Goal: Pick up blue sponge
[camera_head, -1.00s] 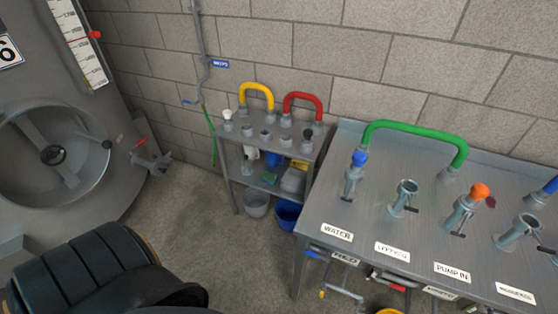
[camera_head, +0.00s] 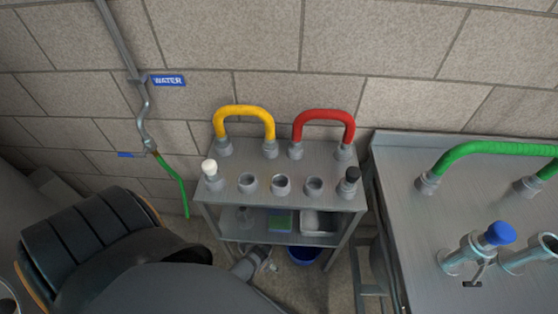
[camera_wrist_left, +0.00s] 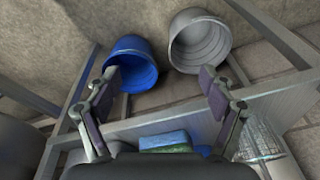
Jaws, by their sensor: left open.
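A blue block, apparently the blue sponge (camera_wrist_left: 163,139), lies beside a green piece (camera_wrist_left: 180,149) at the lower edge of the left wrist view. My left gripper (camera_wrist_left: 158,82) is open, with nothing between its fingers, and the sponge shows behind its base. In the head view a small blue edge of the sponge (camera_head: 281,212) shows with a green face (camera_head: 280,224) on the lower shelf (camera_head: 259,235) of the grey rack. The rack's top partly covers this shelf. The left fingers are not clearly visible in the head view. My right gripper is out of view.
A blue bucket (camera_wrist_left: 132,62) and a grey bucket (camera_wrist_left: 198,42) show beyond my left fingers. A clear ribbed glass (camera_wrist_left: 262,140) and a pale container (camera_head: 318,222) flank the sponge. Yellow (camera_head: 244,112) and red (camera_head: 322,116) hoses stand on the rack top. A metal table (camera_head: 440,220) is right.

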